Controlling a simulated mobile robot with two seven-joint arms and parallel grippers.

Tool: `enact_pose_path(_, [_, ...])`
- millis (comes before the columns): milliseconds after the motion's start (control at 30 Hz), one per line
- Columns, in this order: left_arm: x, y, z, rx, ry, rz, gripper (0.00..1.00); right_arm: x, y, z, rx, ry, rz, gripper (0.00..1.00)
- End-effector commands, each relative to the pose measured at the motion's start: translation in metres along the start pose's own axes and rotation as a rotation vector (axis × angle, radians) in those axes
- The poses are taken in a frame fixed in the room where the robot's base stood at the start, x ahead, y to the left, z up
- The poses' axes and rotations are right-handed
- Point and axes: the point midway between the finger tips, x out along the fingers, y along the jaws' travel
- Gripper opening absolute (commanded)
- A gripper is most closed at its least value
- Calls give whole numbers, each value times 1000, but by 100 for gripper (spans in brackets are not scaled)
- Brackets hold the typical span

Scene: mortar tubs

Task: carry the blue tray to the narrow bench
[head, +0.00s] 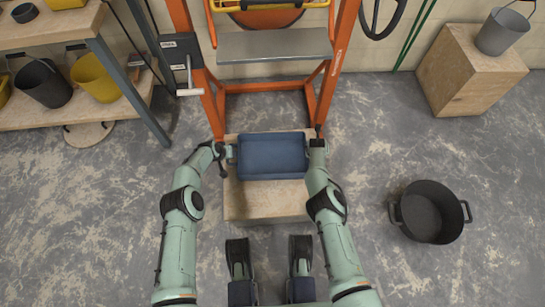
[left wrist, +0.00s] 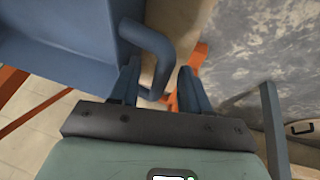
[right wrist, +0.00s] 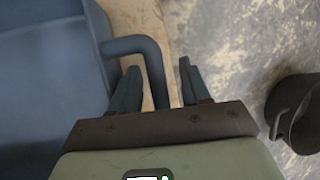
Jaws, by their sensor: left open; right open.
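The blue tray (head: 272,155) lies on a pale wooden block (head: 265,207) straight ahead of me, with a handle at each end. My left gripper (head: 228,154) is open at its left end. In the left wrist view the tray's handle (left wrist: 156,45) passes between the open fingers (left wrist: 160,88). My right gripper (head: 317,138) is open at its right end. In the right wrist view the other handle (right wrist: 152,62) runs between the open fingers (right wrist: 160,84). I cannot tell which surface is the narrow bench.
An orange metal frame (head: 205,90) with a grey shelf (head: 273,44) stands behind the block. A black tub (head: 432,213) sits on the floor at right. A wooden box (head: 468,75) with a grey bucket (head: 502,32) is back right. Shelving (head: 125,75) with buckets stands left.

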Motion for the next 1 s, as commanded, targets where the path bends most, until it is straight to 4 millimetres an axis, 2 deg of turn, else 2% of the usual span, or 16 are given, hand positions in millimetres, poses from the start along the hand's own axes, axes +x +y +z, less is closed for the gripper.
enact_pose_path(433, [3,0,0,0,0,0,46,3,0,-1,0,1,-1,46])
enact_pose_path(467, [3,0,0,0,0,0,43,3,0,-1,0,1,-1,43])
enact_pose_path(500, [3,0,0,0,0,0,30,3,0,-1,0,1,-1,30])
enact_pose_path(600, [3,0,0,0,0,0,0,3,0,-1,0,0,-1,0])
enact_pose_path(1000, [1,0,0,0,1,0,0,1,0,0,0,-1,-2,0])
